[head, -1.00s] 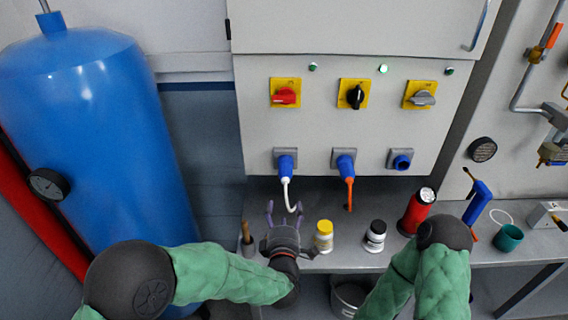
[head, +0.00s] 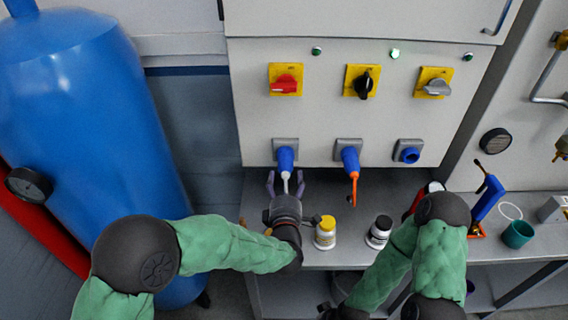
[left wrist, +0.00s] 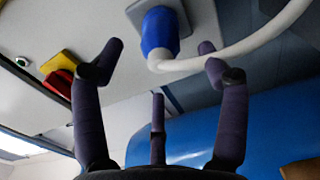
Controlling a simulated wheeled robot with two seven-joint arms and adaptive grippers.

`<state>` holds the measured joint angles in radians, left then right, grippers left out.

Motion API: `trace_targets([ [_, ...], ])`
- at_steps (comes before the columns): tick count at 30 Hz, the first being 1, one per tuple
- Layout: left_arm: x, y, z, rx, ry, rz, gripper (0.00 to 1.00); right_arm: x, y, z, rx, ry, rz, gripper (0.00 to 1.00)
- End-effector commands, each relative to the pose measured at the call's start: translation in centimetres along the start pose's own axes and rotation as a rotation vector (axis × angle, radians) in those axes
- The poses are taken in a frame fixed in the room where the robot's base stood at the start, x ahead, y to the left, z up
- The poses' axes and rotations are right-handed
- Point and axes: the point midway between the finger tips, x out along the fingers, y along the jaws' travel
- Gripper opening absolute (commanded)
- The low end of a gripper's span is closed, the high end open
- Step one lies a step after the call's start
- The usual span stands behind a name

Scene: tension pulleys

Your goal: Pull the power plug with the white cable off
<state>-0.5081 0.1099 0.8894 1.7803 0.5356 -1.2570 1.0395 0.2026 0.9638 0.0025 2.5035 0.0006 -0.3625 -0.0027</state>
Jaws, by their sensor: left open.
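The blue power plug with the white cable (head: 286,158) sits in the left socket of the grey cabinet. Its white cable (head: 285,184) hangs down between the fingers of my left gripper (head: 286,178). That gripper is open and empty just below the plug, pointing up at it. In the left wrist view, the blue plug (left wrist: 158,30) is beyond and between the open fingertips (left wrist: 160,48), apart from them. The white cable (left wrist: 250,45) curves off to the right there, near the right fingertip. My right gripper (head: 335,312) is partly cut off at the bottom edge; its fingers are unclear.
A blue tank (head: 85,120) stands at left.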

Motion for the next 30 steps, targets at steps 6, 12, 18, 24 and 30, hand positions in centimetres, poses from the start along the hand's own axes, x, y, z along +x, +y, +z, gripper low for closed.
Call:
trace_targets([
  [6, 2.9, 0.0, -0.1, 0.000, 0.002, -0.001, 0.74, -0.3, -0.1, 0.0, 0.000, 0.000, 0.000, 0.52],
  [12, 5.3, -0.3, -0.1, -0.002, 0.002, 0.000, 0.74, 1.0, 0.3, -0.1, 0.000, 0.000, 0.000, 0.52],
  [18, 6.9, -0.3, -0.1, 0.000, 0.002, -0.001, 0.74, 1.7, 0.6, -0.1, 0.000, 0.000, 0.000, 0.52],
  [24, 7.4, -0.1, -0.1, 0.000, 0.001, -0.001, 0.74, 1.9, 0.7, -0.1, 0.000, 0.000, 0.000, 0.52],
  [30, 7.5, -0.1, -0.1, 0.000, 0.001, -0.001, 0.74, 1.9, 0.7, -0.1, 0.000, 0.000, 0.000, 0.52],
])
